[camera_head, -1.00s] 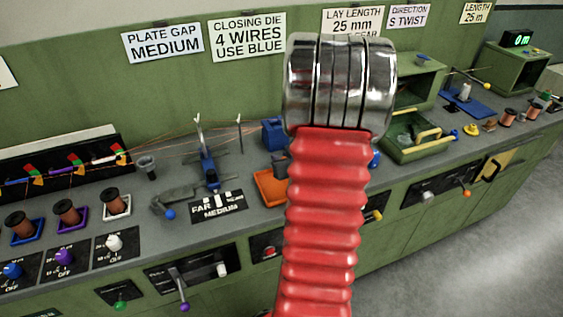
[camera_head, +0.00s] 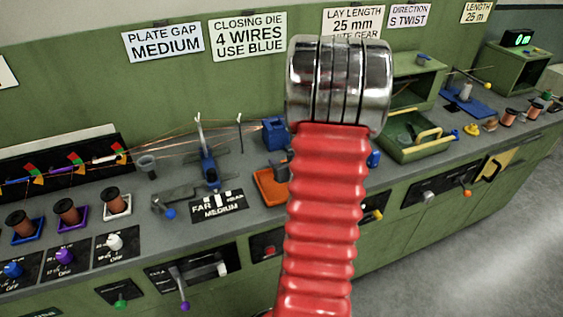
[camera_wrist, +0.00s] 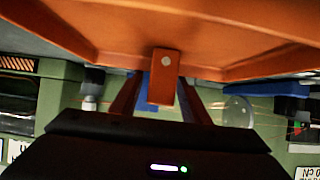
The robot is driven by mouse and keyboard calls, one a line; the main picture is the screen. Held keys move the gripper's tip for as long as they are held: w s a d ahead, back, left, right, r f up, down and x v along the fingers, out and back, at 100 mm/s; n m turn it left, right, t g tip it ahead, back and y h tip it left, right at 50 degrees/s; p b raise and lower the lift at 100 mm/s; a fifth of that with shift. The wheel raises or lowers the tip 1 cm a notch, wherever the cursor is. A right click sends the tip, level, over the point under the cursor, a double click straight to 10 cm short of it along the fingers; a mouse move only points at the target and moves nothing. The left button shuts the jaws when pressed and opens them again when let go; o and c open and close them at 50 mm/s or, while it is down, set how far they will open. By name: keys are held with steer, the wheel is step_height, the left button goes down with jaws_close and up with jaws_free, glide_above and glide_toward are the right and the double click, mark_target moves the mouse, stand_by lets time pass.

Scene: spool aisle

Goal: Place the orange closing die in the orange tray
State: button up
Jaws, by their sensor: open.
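In the wrist view, which looks upside down, an orange block with a pale round spot, apparently the orange closing die (camera_wrist: 164,77), sits between my fingers. My gripper (camera_wrist: 160,98) is open, with one dark finger on each side of it. The orange tray (camera_wrist: 230,22) fills the top of that view, very close. The block overlaps the tray's edge there; whether it rests on the tray I cannot tell. In the head view the orange tray (camera_head: 268,190) lies on the bench left of my red arm, which hides its right part. The die is not discernible there.
A blue block (camera_head: 274,134) stands behind the tray. A blue-based post (camera_head: 209,170) with wires stands to its left, near a grey lever (camera_head: 178,199). A green bin (camera_head: 415,140) with yellow handles lies to the right. Copper spools (camera_head: 67,212) line the left side.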

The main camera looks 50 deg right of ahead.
steer(key=shift+r, duration=0.15)
steer(key=shift+v, duration=6)
steer(key=shift+d, duration=0.1)
